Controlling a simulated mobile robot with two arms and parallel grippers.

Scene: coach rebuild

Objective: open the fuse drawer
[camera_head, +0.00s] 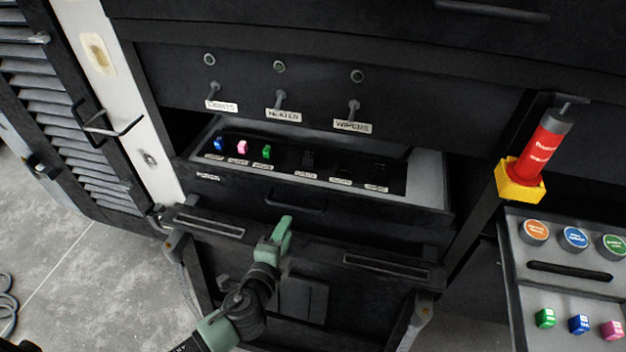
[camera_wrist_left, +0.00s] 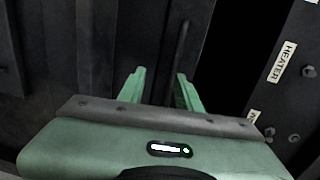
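The fuse drawer (camera_head: 235,190) is a black drawer under the switch panel, and it stands pulled out so its inside shows. Blue, pink and green fuses sit in the left slots; the slots to the right look dark. Its bar handle (camera_head: 295,203) is on the front face. My left gripper (camera_head: 279,237) is just below and in front of the handle. In the left wrist view, the left gripper (camera_wrist_left: 159,90) has its fingers apart with nothing seen held between them. A dark bar, likely the handle (camera_wrist_left: 181,48), shows beyond the fingertips. My right gripper is not in view.
The switch panel (camera_head: 315,100) with lights, heater and wipers switches is above the drawer. A red extinguisher-like cylinder (camera_head: 541,145) in a yellow holder stands right, above a tray (camera_head: 570,290) with buttons and several fuses. A dark folding shelf (camera_head: 300,250) lies below the drawer.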

